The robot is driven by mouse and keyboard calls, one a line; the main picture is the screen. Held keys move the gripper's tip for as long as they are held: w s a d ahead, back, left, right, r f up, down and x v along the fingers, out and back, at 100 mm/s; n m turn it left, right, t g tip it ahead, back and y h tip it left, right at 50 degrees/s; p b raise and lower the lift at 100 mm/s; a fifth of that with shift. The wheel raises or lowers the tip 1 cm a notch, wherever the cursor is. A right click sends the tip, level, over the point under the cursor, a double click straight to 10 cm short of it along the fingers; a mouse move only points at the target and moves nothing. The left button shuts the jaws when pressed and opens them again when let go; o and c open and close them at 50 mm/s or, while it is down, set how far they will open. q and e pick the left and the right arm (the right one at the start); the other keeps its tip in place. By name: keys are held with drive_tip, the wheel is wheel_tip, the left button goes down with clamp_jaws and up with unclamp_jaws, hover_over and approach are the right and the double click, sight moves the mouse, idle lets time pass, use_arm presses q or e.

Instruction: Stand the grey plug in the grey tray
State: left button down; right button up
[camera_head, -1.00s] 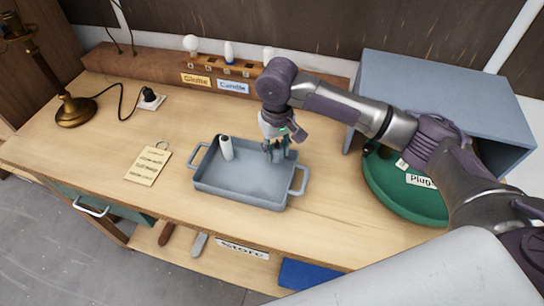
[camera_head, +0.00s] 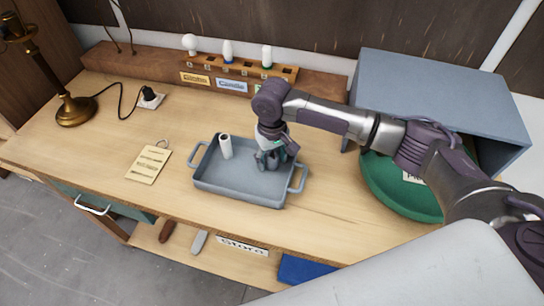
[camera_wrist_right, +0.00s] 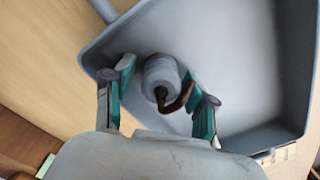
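The grey tray (camera_head: 215,186) lies on the workbench with a handle at each end. My right gripper (camera_head: 270,160) is down inside it, toward the right end. In the right wrist view the grey plug (camera_wrist_right: 162,74) is between the two spread fingers of the right gripper (camera_wrist_right: 160,100), with a gap on each side. The plug is seen end-on, with a dark cord curling from it, inside the grey tray (camera_wrist_right: 240,60) near a wall. In the head view the gripper hides the plug. My left gripper is not in view.
A white cylinder (camera_head: 226,147) stands in the tray's back left corner. A green round tray (camera_head: 400,195) lies to the right, by a grey open box (camera_head: 440,90). A note card (camera_head: 149,165) lies left. A brass lamp (camera_head: 75,108) and a bulb rack (camera_head: 240,68) stand behind.

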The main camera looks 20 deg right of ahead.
sight(272, 155)
wheel_tip(272, 155, up, 12)
drive_tip(key=b, duration=0.2)
drive_tip(key=shift+r, duration=0.2)
idle(0.3)
idle(0.4)
